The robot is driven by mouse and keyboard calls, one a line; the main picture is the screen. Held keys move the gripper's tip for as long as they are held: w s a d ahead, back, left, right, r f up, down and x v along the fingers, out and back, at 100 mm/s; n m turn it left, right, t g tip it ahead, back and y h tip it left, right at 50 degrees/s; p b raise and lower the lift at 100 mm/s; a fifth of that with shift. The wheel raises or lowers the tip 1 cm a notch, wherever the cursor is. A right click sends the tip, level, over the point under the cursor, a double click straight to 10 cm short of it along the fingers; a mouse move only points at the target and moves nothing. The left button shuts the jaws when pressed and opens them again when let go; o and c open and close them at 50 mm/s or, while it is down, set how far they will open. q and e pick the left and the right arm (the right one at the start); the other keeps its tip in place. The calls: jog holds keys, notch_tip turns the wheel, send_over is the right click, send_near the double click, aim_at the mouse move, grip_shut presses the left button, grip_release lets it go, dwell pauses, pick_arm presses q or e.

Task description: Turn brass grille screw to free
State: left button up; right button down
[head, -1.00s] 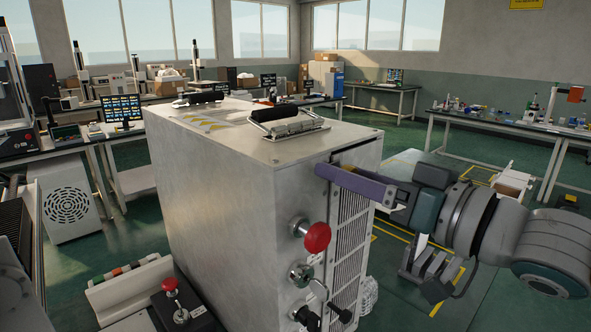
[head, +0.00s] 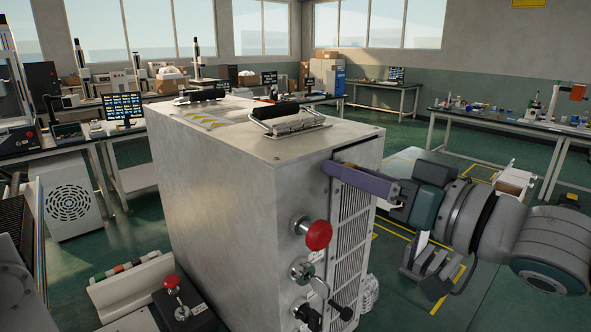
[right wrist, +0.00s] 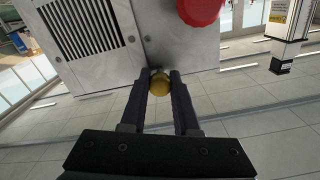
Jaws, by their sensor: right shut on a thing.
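The grey metal cabinet (head: 215,190) stands in the middle of the head view, with its slatted grille (head: 350,235) on the right-hand face. The grille (right wrist: 78,28) also shows in the right wrist view. The brass screw (right wrist: 159,84) is a yellow-gold round head between my right fingertips, close to the panel edge. My right gripper (head: 335,170) is shut on it, reaching in from the right at the grille's upper part. The screw is hidden in the head view. My left gripper is not in view.
A red knob (head: 318,236) and a lock-like fitting (head: 302,270) stick out from the cabinet face below my right gripper. A latched handle (head: 288,117) is on top. A box with a red button (head: 172,284) stands at lower left. Workbenches line the room behind.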

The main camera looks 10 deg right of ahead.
dwell(0.3)
jog(key=shift+n, duration=0.3)
jog(key=n, duration=0.3)
jog(key=shift+n, duration=0.4)
jog(key=n, duration=0.4)
jog(key=shift+n, duration=0.3)
jog(key=n+b, duration=0.1)
jog(key=n, duration=0.3)
jog(key=shift+n+b, duration=0.35)
jog(key=shift+n, duration=2.05)
